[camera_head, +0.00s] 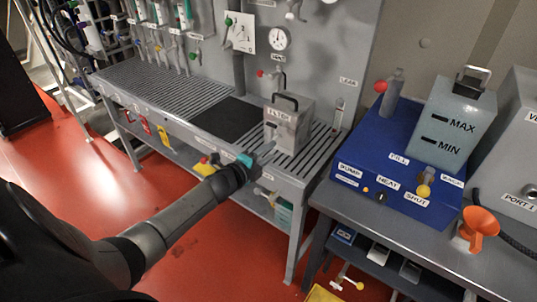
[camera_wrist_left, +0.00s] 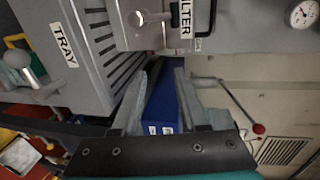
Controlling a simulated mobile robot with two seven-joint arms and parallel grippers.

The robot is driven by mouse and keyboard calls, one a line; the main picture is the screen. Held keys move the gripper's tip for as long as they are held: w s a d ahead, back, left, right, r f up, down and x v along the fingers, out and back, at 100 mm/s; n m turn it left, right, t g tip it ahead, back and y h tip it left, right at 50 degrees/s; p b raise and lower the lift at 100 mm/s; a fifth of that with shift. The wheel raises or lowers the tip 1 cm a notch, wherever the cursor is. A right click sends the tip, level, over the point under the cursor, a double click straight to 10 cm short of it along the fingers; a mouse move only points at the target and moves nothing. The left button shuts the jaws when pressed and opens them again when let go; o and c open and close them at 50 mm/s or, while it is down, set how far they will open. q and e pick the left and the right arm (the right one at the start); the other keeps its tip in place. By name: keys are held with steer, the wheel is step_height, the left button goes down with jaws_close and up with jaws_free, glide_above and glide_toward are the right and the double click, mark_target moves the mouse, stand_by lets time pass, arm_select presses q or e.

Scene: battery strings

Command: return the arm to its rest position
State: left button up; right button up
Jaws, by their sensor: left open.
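My left arm (camera_head: 175,225) reaches from the lower left towards the slatted grey bench. My left gripper (camera_head: 262,155) is at the bench's front edge, in front of the grey FILTER box (camera_head: 290,128). In the left wrist view the two fingers of the gripper (camera_wrist_left: 160,95) stand apart. The blue unit (camera_wrist_left: 162,108) shows in the gap between them, and I see nothing gripped. The FILTER box (camera_wrist_left: 150,25) is at the top of that view, close to the fingers. My right gripper is out of view.
The slatted bench (camera_head: 160,88) has a shelf with small items below. At the right, the blue unit (camera_head: 400,150) with a MAX/MIN tank (camera_head: 455,118) and an orange funnel (camera_head: 478,225) stands on a grey table (camera_head: 430,245). Red floor (camera_head: 95,165) lies clear at the left.

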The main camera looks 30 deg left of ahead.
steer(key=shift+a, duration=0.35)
arm_select(q)
steer(key=s+d+f+n+g+y+b, duration=0.1)
steer(key=s+d+f+n+g+b, duration=0.15)
steer(key=s+f, duration=0.65)
steer(key=s+d+f+n+g+b, duration=0.1)
steer(key=s+f+n+g, duration=0.4)
steer(key=f, duration=0.7)
steer(key=s+d+f+n+y+b, duration=0.1)
steer(key=s+d+f+n, duration=0.1)
steer(key=s+f, duration=0.75)
steer(key=s+d+f+n+g+b, duration=0.1)
steer(key=s+d+f+n+g, duration=0.1)
steer(key=s+f, duration=0.3)
steer(key=s+d+f+n+g+h+b, duration=0.1)
steer(key=s+d+f+n+g, duration=0.1)
steer(key=s, duration=1)
steer(key=s+d+f+n+g+b, duration=0.1)
steer(key=s+d+f+n+g, duration=0.1)
steer(key=s+d+f, duration=0.5)
steer(key=shift+s+f+g, duration=0.35)
steer(key=shift+s+g, duration=0.3)
steer(key=shift+s, duration=0.35)
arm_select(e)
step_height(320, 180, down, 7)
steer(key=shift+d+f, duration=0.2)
arm_select(q)
steer(key=shift+d+n, duration=0.1)
steer(key=shift+n, duration=0.15)
